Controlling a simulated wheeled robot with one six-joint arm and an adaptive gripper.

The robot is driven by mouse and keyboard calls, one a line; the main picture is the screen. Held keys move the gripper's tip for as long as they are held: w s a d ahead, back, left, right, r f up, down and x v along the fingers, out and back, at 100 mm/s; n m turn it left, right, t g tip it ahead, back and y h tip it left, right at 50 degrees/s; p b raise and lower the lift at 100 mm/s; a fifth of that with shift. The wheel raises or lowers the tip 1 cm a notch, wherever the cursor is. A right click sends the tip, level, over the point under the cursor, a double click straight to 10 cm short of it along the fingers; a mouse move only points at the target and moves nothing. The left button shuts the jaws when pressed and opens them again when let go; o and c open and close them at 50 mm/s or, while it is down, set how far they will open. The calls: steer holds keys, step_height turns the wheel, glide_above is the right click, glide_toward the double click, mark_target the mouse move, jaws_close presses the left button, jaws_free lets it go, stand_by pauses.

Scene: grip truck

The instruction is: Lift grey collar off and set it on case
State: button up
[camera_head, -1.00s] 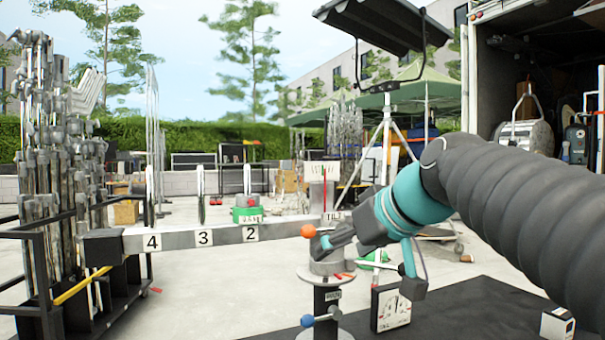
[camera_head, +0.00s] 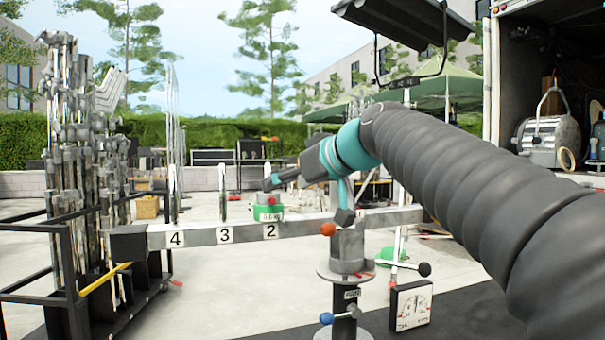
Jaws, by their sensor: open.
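A post with a grey cylinder (camera_head: 347,252), an orange knob (camera_head: 328,229) and a blue knob (camera_head: 326,318) stands below the beam. A dial gauge (camera_head: 411,306) is right of it. Metal stands on a black cart (camera_head: 95,300) fill the left.

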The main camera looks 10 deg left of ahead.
steer(key=x, duration=0.7)
steer(key=shift+w+a+p, duration=0.1)
steer(key=shift+w+p, duration=0.05)
steer(key=shift+p, duration=0.2)
steer(key=c, duration=1.3)
steer(key=o, duration=0.4)
steer(key=shift+c, duration=1.2)
steer(key=shift+r+p, duration=0.95)
steer(key=shift+r, duration=0.2)
steer(key=shift+r, duration=0.1)
steer(key=shift+r+p, duration=0.4)
steer(key=shift+r, duration=2.1)
